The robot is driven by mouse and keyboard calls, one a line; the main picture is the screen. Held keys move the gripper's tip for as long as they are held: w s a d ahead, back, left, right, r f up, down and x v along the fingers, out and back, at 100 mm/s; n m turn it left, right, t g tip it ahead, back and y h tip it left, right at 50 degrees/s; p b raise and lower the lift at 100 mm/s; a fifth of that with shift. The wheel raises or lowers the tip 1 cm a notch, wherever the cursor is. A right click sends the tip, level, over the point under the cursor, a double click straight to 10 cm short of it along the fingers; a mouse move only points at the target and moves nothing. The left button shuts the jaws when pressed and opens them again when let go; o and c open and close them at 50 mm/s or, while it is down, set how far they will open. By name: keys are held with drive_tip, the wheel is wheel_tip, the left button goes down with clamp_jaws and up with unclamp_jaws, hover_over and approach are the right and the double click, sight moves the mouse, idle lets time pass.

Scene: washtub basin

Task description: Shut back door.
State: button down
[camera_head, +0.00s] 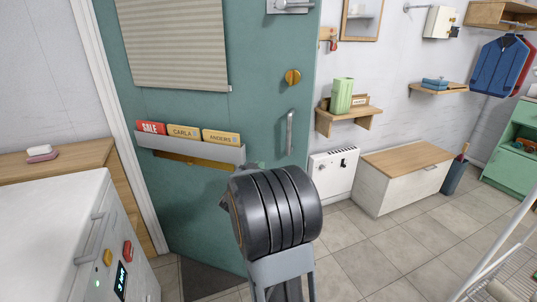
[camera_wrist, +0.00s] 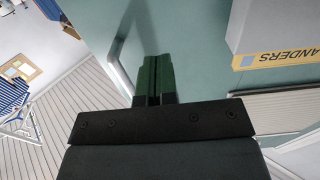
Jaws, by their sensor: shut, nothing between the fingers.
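The teal back door (camera_head: 262,40) fills the middle of the head view, with a white frame (camera_head: 97,70) along its left side. Its right edge stands free in front of the room's wall, so it looks open. A metal pull handle (camera_head: 290,132) and a brass knob (camera_head: 292,76) sit near that edge. In the wrist view my gripper (camera_wrist: 155,60) is shut and empty, its green fingers pointing at the door face between the handle (camera_wrist: 117,62) and the letter rack. I cannot tell whether they touch the door.
The grey letter rack (camera_head: 190,147) with name cards juts from the door. A white appliance (camera_head: 50,225) stands close at left. A white heater (camera_head: 334,174) and a bench (camera_head: 400,178) are beyond the door's right edge.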

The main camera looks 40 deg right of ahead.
sight(270, 151)
drive_tip(key=x, duration=0.9)
drive_tip(key=shift+w+d, duration=0.15)
drive_tip(key=shift+d, duration=0.1)
drive_tip(key=shift+w+d, duration=0.1)
